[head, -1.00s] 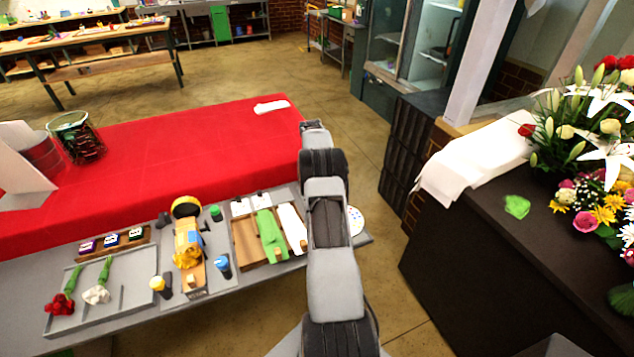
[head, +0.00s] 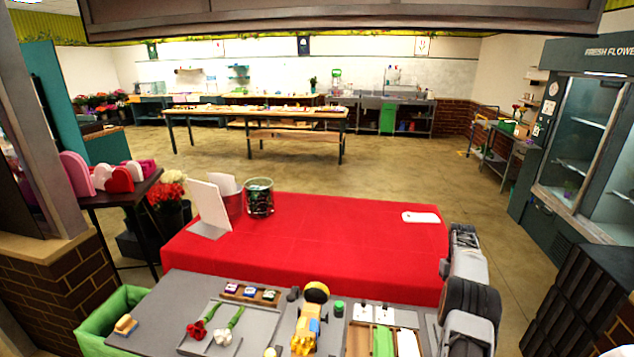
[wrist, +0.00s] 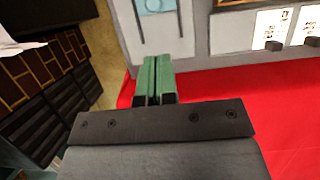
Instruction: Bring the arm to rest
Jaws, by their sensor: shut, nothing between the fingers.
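My arm (head: 471,300) stands along the right side of the head view, its far end by the right end of the red-covered table (head: 330,245). The fingertips cannot be made out there. In the wrist view my gripper (wrist: 156,72) shows green fingers lying together, with nothing between them. They are over the grey surface edge, beside the red cloth (wrist: 285,110).
The grey worktop (head: 170,300) in front holds a tray with a red and a white flower (head: 222,338), a yellow tool (head: 308,318) and small bottles. A glass jar (head: 259,197) and white cards stand on the red cloth. A dark cabinet (head: 580,310) is right of my arm.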

